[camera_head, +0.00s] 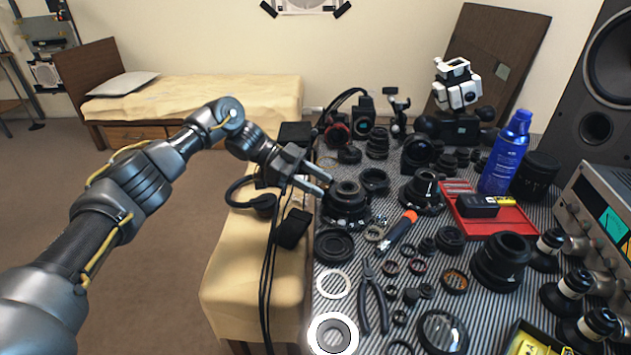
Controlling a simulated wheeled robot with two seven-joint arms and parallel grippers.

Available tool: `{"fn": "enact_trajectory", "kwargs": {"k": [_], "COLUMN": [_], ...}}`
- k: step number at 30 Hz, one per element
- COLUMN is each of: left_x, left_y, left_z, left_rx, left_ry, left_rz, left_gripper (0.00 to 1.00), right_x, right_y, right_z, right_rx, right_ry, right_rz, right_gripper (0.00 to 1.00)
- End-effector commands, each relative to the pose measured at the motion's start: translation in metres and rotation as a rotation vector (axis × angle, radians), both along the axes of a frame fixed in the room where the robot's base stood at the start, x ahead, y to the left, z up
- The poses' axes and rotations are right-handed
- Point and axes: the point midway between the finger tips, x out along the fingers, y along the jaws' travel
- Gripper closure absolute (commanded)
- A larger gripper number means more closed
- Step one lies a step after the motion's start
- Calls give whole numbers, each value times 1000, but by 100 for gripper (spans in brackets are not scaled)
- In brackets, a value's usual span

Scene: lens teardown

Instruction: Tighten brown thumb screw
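My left gripper (324,184) reaches in from the left at the table's left edge. Its two fingers point right and show a gap between them, with nothing seen in it. The fingertips are beside a black lens body (346,202) that stands on the striped table; whether they touch it I cannot tell. I cannot make out a brown thumb screw; it may be too small or hidden by the gripper or the lens. My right gripper is not in view.
The striped table (400,325) is crowded with lenses and rings. An orange-tipped screwdriver (397,231), pliers (372,298), a red tray (510,222) and a blue spray can (506,155) lie or stand right of the gripper. Black cables (275,260) hang at the left edge.

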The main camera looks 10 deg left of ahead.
Motion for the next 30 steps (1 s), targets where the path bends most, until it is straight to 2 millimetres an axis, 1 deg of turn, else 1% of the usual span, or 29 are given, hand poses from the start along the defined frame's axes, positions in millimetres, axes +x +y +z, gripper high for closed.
{"fn": "enact_trajectory", "kwargs": {"k": [4,7,11,16,18,24,30], "left_x": [0,2,4,8,8,11,13], "left_y": [1,7,25,54,59,80,93], "left_z": [1,3,11,24,26,35,40], "left_rx": [0,1,2,4,4,3,1], "left_ry": [-1,-1,-3,-4,0,-2,0], "left_rz": [1,2,4,6,-1,3,2], "left_gripper": [57,57,57,57,57,57,57], "right_x": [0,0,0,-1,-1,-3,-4], "right_y": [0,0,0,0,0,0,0], "right_z": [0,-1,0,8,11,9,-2], "right_rx": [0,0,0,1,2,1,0], "right_ry": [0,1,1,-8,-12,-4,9], "right_rz": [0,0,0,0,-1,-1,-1], "right_gripper": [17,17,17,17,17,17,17]}}
